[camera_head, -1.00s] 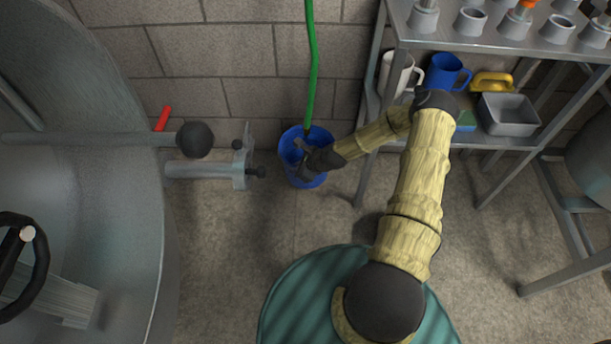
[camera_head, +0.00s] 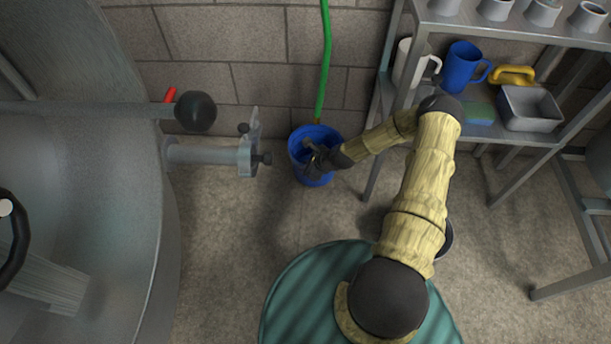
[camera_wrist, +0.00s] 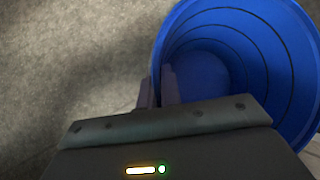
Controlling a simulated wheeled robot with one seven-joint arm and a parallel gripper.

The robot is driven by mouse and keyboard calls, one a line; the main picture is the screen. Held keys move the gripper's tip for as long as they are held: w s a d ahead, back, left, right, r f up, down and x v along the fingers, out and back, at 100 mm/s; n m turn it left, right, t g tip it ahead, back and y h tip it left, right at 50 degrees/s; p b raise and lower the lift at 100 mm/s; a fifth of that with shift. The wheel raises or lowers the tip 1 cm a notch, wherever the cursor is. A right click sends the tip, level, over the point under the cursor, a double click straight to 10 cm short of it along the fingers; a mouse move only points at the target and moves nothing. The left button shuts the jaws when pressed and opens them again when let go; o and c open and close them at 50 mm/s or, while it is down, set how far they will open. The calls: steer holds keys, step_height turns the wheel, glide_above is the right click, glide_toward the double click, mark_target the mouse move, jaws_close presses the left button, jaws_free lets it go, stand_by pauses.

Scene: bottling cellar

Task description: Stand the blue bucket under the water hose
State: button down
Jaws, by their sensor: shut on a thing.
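The blue bucket (camera_head: 296,160) is upright by the back wall, in the middle of the head view. My gripper (camera_head: 316,162) reaches it from the right and is shut on its rim. In the wrist view one finger of my gripper (camera_wrist: 159,92) is on each side of the bucket wall (camera_wrist: 215,60), and the bucket's inside looks empty. The green water hose (camera_head: 325,60) hangs down the wall. Its brass-coloured end shows just at the bucket's back rim. I cannot tell whether the hose end is over the opening or behind it, or whether the bucket touches the floor.
A metal pipe with a valve (camera_head: 215,155) juts from the big steel tank (camera_head: 110,200) on the left, near the bucket. A metal shelf rack (camera_head: 385,150) stands close on the right, with a blue jug (camera_head: 462,68) and a grey tray (camera_head: 530,108).

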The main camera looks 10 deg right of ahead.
mark_target(299, 173)
steer(key=shift+w, duration=0.1)
step_height(299, 173, down, 4)
steer(key=shift+r+b, duration=0.1)
steer(key=shift+b, duration=1.05)
steer(key=c, duration=1.6)
jaws_free()
steer(key=shift+r, duration=0.1)
